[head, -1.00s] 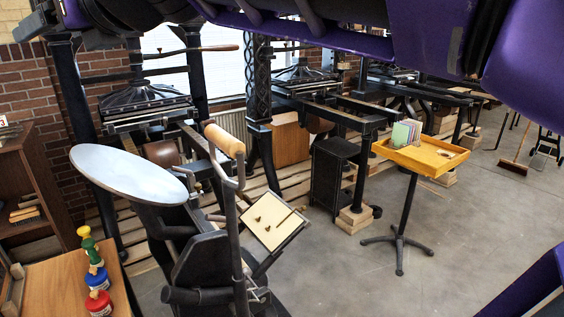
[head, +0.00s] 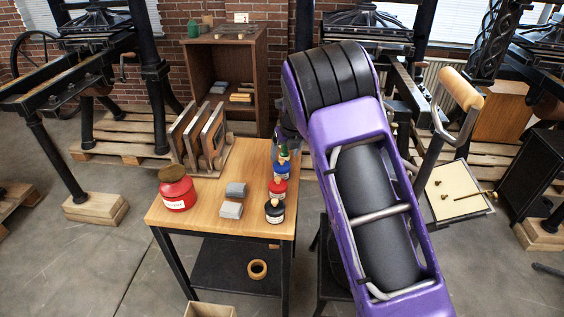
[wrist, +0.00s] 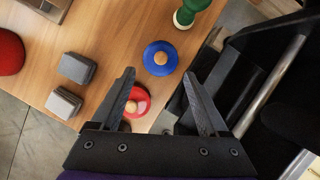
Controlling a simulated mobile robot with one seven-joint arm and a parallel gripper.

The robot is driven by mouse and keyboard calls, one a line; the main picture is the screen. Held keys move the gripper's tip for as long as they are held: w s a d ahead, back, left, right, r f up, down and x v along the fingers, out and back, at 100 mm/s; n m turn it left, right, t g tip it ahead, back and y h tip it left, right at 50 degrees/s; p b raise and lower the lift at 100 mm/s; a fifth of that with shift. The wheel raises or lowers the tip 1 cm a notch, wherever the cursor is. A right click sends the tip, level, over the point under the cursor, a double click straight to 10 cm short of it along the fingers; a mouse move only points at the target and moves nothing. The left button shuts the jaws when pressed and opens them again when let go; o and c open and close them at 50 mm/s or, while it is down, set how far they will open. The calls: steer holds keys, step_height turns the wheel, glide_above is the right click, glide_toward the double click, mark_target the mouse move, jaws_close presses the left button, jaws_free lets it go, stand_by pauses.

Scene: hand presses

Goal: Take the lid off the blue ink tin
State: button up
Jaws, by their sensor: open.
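The blue ink tin (wrist: 152,69) shows from above in the wrist view, with a round blue lid and a tan knob (wrist: 160,58) on it. In the head view the blue tin (head: 283,172) stands in a row of tins near the table's right edge, partly covered by the red tin's knob. My gripper (wrist: 158,74) is open and empty. In the wrist view its fingertips lie to either side of the blue tin's near edge, apart from it; the height gap is hard to tell.
A red tin (wrist: 137,102) sits partly behind the left finger. A green tin (wrist: 190,12) is beyond the blue one. A black tin (head: 274,212) stands nearest the table's front. Grey blocks (head: 232,209) and a red can (head: 177,192) lie left on the wooden table (head: 205,230).

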mark_target(282, 161)
steer(key=shift+w+a+f, duration=0.15)
steer(key=shift+w+f, duration=0.1)
steer(key=shift+w, duration=0.1)
steer(key=x, duration=0.4)
steer(key=shift+w+f, duration=0.1)
steer(key=shift+f, duration=0.1)
jaws_close()
